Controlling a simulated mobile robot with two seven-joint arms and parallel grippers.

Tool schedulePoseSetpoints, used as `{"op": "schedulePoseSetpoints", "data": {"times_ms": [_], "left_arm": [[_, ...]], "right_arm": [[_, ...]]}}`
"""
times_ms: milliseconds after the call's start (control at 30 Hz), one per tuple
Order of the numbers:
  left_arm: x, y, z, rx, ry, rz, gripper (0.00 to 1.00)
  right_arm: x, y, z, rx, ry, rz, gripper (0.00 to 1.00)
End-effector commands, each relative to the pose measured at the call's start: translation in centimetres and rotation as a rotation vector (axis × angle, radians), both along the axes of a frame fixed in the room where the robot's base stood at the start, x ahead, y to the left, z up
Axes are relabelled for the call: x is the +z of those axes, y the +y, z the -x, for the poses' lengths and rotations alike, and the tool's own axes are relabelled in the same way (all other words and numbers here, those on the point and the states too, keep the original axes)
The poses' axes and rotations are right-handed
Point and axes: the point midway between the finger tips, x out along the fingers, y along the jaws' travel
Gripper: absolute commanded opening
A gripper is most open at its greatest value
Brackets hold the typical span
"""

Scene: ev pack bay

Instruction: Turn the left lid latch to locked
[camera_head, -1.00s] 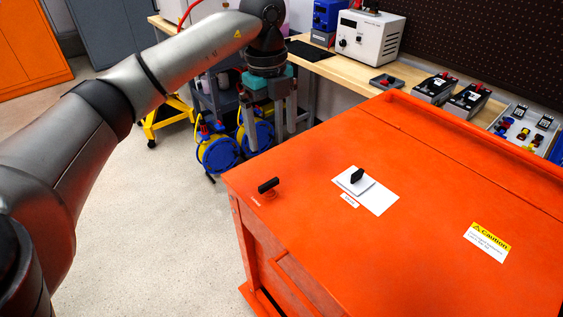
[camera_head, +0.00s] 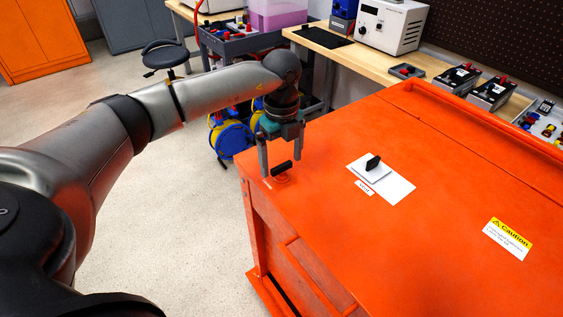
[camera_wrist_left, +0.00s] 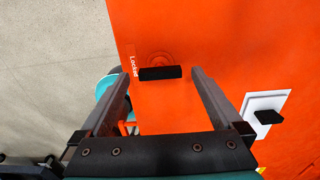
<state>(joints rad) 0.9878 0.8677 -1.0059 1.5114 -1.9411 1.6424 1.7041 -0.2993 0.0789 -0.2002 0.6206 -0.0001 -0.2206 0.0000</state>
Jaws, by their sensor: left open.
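The left lid latch (camera_head: 281,168) is a black bar handle near the left corner of the orange lid (camera_head: 330,240). My left gripper (camera_head: 283,162) is open and points down at the latch, one finger on each side of it in the picture. In the left wrist view the latch (camera_wrist_left: 160,73) lies crosswise between the open fingertips (camera_wrist_left: 160,71), its ends towards the fingers with small gaps. A label reading "Locked" (camera_wrist_left: 133,65) is beside the latch's left end. The bar does not point along the label's text. My right gripper is not in view.
A second black knob (camera_head: 373,162) stands on a white plate (camera_head: 397,190) with a small label, right of the latch. A caution label (camera_head: 508,238) lies further right. A wooden bench (camera_head: 340,55) with instruments and a cart (camera_head: 240,45) stand behind. The lid's middle is mostly clear.

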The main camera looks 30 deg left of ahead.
Motion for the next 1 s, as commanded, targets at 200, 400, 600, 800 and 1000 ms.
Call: {"op": "schedulePoseSetpoints", "data": {"times_ms": [200,400,600,800,1000], "left_arm": [[-0.79,-0.03,-0.01,-0.001,-0.001,0.000,1.00],[-0.76,-0.02,0.00,-0.001,-0.001,0.000,0.98],[-0.74,-0.02,0.00,-0.001,-0.001,0.000,0.75],[-0.73,-0.01,0.00,-0.001,-0.001,0.000,0.53],[-0.72,-0.02,-0.01,-0.001,-0.001,0.000,0.30]], "right_arm": [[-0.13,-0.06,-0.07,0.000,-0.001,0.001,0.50],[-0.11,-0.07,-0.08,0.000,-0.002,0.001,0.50],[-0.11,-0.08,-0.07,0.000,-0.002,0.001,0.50],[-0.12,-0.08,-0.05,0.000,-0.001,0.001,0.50],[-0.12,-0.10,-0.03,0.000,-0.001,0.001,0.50]]}}
